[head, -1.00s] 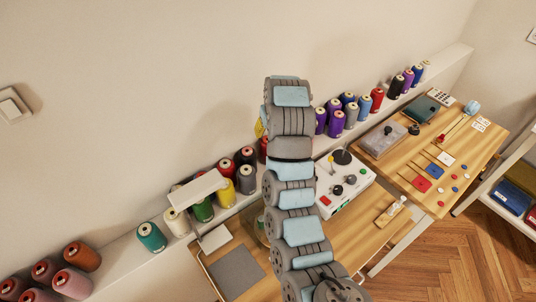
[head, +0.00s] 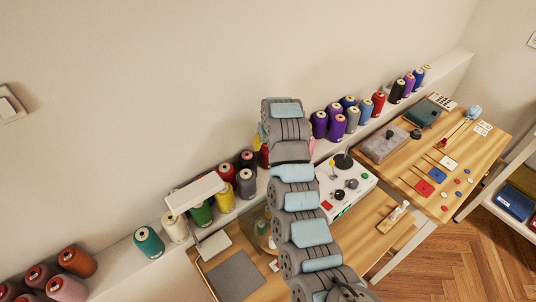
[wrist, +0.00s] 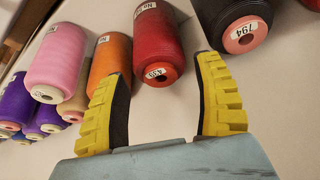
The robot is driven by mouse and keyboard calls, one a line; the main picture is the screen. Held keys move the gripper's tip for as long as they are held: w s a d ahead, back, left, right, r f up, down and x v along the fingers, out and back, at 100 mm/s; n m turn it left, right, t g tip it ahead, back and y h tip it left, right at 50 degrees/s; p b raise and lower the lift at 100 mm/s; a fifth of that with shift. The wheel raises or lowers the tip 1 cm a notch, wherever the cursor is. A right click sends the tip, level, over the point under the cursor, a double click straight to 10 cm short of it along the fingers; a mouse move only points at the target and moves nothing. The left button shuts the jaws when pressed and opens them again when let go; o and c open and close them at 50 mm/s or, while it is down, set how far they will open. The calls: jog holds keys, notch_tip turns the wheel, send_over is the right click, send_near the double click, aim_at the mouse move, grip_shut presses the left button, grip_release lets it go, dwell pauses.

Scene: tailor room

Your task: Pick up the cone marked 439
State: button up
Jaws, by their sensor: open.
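An orange cone (wrist: 109,58) is close behind the left finger. A black cone marked 794 (wrist: 236,22) is near the right fingertip. A pink cone (wrist: 58,58) is farther left. The sewing table (head: 345,235) with a white machine (head: 350,190) stands below the shelf.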

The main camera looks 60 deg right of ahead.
jog(key=shift+b+x, duration=0.3)
jog(key=shift+x, duration=1.9)
jog(key=c, duration=0.9)
